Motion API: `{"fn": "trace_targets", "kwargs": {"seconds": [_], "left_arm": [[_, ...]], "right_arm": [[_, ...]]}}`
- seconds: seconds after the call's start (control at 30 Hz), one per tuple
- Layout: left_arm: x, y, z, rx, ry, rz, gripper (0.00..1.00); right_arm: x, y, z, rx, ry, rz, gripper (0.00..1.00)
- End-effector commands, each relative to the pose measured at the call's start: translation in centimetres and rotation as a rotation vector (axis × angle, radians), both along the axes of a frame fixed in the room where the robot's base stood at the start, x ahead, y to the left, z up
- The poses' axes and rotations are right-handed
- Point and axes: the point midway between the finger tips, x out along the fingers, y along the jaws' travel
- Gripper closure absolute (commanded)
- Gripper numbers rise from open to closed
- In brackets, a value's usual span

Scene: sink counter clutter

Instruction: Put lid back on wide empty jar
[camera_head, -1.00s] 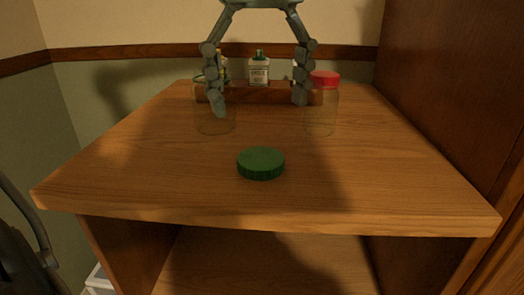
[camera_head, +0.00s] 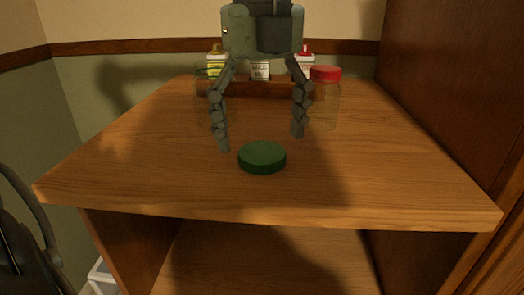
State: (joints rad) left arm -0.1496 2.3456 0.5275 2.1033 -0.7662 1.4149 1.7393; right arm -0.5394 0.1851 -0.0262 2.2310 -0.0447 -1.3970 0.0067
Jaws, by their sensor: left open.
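A round green lid (camera_head: 262,158) lies flat on the wooden counter near its front. My left gripper (camera_head: 261,140) points down, open and empty, with its fingers spread to either side just behind and above the lid. A clear jar without a lid (camera_head: 203,104) stands at the left, partly hidden by the left finger; it looks empty. A clear jar with a red lid (camera_head: 325,104) stands at the right, just beside the right finger. My right gripper is not in view.
A tall wooden panel (camera_head: 450,90) bounds the right. The counter's front is clear around the lid.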

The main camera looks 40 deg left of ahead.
Motion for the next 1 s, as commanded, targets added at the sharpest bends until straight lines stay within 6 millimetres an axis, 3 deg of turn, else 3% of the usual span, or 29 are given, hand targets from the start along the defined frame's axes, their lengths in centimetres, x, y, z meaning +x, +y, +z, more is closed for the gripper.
{"fn": "trace_targets", "kwargs": {"seconds": [0.17, 0.5, 0.8, 1.0], "left_arm": [[0.0, 0.0, -1.8, 0.000, 0.000, -0.001, 0.19], [0.0, 0.0, -1.9, 0.000, -0.001, 0.000, 0.19], [0.0, 0.0, -1.8, 0.000, -0.001, 0.000, 0.54], [0.0, 0.0, -1.8, 0.000, -0.001, 0.000, 0.55]], "right_arm": [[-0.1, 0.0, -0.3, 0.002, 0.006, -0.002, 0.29], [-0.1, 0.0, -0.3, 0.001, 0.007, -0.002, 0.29], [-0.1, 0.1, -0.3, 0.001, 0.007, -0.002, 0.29], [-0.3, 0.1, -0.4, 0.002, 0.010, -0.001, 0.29]]}}
